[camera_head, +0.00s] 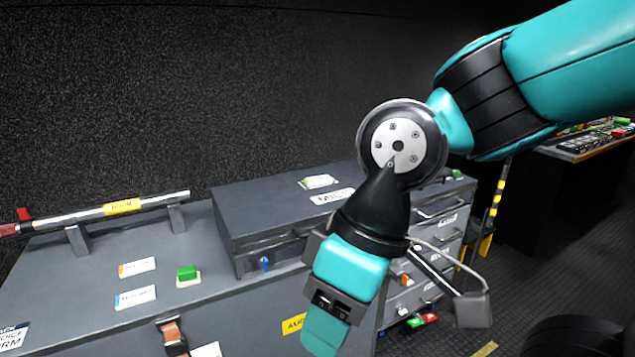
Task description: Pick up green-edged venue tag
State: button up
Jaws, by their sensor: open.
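A small white tag (318,182) with green along its edge lies on top of the grey drawer case, behind my gripper in the picture. It appears to be the green-edged venue tag, though its print is too small to read. My gripper (325,335) hangs over the front of the grey cabinet, apart from the tag, pointing downward. It is open and I see nothing held, but its fingertips show only partly. Two other white cards lie on the cabinet top at left, one with an orange edge (137,267) and one with a blue edge (135,298).
A grey drawer case (275,220) stands on the cabinet top. A green block (187,273) on a pale base sits near the cards. A boom pole (122,207) rests on stands at back left. A drawer unit (437,212) stands behind my arm; dark floor lies right.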

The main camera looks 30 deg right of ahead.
aim_at(324, 179)
jog(key=z, duration=0.35)
jog(key=k, duration=0.45)
jog(key=z, duration=1)
jog(key=i, duration=1.1)
jog(key=u, duration=1.05)
jog(key=i, duration=0.6)
jog(key=u, duration=0.75)
jog(key=i, duration=0.55)
jog(key=u, duration=0.05)
